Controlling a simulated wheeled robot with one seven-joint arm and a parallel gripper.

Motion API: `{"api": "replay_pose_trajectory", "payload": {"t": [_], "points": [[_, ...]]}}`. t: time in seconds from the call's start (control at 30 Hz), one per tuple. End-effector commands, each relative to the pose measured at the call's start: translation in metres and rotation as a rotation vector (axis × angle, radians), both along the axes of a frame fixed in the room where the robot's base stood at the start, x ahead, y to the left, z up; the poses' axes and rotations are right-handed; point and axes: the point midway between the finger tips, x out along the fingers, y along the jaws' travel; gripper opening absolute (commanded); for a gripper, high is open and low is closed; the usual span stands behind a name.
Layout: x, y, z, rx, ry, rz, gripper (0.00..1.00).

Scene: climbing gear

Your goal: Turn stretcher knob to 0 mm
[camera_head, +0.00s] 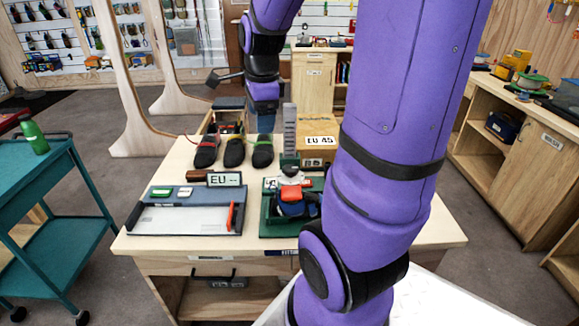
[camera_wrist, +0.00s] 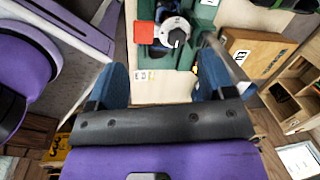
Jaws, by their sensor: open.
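The shoe stretcher (camera_head: 297,203) stands on a green base on the wooden bench, partly hidden by my arm in the head view. In the wrist view its dark knob (camera_wrist: 177,39) sits on a pale round dial (camera_wrist: 172,24) with a red block (camera_wrist: 144,31) to the left. The dial marks are too small to read. My gripper (camera_wrist: 161,74) is open and empty, its two blue fingers spread. In the wrist view the knob lies ahead of the fingers, apart from them. In the head view my wrist (camera_head: 263,92) hangs over the bench's far side.
An upright grey metal piece (camera_wrist: 229,63) is close to the right finger. A cardboard box (camera_head: 319,127) stands behind the stretcher. Climbing shoes (camera_head: 234,153) lie left of it, with a tray (camera_head: 190,217) in front and a small EU display (camera_head: 224,179). A teal cart (camera_head: 65,210) stands left.

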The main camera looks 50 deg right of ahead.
Motion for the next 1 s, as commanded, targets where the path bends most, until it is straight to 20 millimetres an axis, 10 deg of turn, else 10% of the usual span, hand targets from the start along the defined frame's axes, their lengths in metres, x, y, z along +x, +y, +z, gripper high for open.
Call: {"api": "replay_pose_trajectory", "payload": {"t": [0.4, 1.0], "points": [[0.000, -0.098, -0.086, 0.117, 0.096, -0.964, 0.75], [-0.003, -0.107, -0.162, 0.127, 0.107, -1.081, 0.75]]}}
